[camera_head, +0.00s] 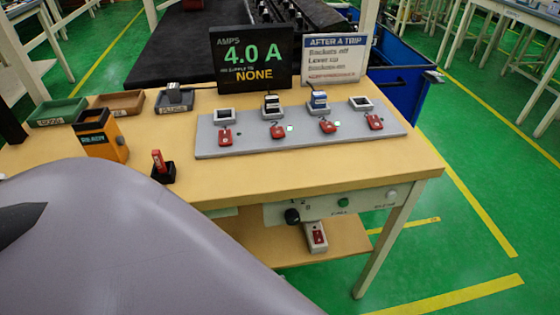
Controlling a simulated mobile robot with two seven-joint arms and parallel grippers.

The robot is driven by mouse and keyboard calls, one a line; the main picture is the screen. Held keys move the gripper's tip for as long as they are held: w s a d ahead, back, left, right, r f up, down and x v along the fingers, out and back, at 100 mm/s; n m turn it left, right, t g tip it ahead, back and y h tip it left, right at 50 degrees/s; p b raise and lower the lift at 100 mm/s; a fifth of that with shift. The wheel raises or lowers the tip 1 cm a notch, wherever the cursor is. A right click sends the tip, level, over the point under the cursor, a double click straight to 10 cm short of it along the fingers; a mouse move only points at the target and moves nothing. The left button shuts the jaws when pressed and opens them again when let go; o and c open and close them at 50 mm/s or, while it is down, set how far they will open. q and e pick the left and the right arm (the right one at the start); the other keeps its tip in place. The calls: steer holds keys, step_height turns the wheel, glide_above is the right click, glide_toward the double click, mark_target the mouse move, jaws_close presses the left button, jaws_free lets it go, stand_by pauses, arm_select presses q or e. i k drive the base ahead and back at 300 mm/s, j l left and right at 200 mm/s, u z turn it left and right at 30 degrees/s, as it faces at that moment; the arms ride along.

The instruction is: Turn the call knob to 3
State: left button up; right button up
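A black round knob (292,216) sits on the pale panel (322,209) on the front of the wooden bench (320,180), below its top edge. Small marks stand around the knob, but I cannot read them surely, nor tell which one it points at. I take it to be the call knob. A large grey-purple part of my own body fills the lower left of the view and ends to the left of the knob. Neither gripper shows.
The panel also bears a green button (343,202) and a pale button (391,195). A grey board (300,140) with sockets and red tags lies on the bench. An orange box (100,136) stands left. A lower shelf (340,246) holds a red-and-white device (316,237).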

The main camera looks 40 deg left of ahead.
mark_target(292, 216)
steer(key=i+l+u, duration=0.15)
steer(key=u, duration=0.3)
steer(key=l+u, duration=1.3)
steer(key=l, duration=0.15)
